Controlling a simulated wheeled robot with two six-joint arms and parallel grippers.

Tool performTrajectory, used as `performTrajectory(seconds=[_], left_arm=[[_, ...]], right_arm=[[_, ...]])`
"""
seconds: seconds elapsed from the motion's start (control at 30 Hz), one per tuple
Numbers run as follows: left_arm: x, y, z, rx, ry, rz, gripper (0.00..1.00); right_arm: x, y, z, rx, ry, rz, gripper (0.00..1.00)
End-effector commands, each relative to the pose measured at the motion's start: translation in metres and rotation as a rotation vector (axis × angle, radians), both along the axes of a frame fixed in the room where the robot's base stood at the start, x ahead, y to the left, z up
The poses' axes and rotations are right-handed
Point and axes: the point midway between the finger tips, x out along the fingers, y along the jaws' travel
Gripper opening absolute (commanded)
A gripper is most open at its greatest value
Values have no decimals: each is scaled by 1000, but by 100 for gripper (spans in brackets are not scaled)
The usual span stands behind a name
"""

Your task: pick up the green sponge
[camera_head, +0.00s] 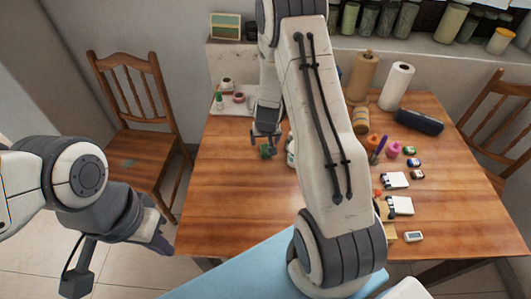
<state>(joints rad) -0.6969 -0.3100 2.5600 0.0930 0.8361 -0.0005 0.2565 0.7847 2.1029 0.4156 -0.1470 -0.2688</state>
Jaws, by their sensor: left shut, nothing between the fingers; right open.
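A small green object, seemingly the green sponge (265,152), lies on the wooden table (230,190) left of the middle. My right gripper (266,139) points down with its fingers apart, directly above and behind the sponge in the picture. I cannot tell whether the fingers touch it. My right arm crosses the middle of the view and hides part of the table. My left gripper (158,243) is shut and empty, low at the left, off the table's left edge and well away from the sponge.
A white tray (222,109) with small items stands at the table's back left. A white bottle (291,152) stands right of the sponge, partly behind my arm. Paper rolls (397,86), a dark case (418,121) and several small items fill the right side. A chair (140,110) stands left.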

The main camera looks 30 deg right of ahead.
Motion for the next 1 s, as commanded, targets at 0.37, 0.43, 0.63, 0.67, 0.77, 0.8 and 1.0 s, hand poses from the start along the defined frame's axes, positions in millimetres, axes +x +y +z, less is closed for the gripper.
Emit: performTrajectory(seconds=[0.37, 0.43, 0.63, 0.67, 0.77, 0.8, 1.0], left_arm=[[0, 0, -3, 0, 0, 0, 0], [0, 0, -3, 0, 0, 0, 0], [0, 0, -3, 0, 0, 0, 0], [0, 0, -3, 0, 0, 0, 0], [0, 0, -3, 0, 0, 0, 0], [0, 0, -3, 0, 0, 0, 0], [0, 0, -3, 0, 0, 0, 0]], right_arm=[[14, -11, -43, 1, 2, 1, 85], [16, -12, -47, 2, 0, 2, 85], [17, -13, -49, 2, -1, 1, 85], [17, -13, -49, 2, -1, 1, 85], [17, -13, -49, 2, -1, 1, 58], [17, -13, -49, 2, -1, 1, 43], [17, -12, -49, 2, -1, 1, 0]])
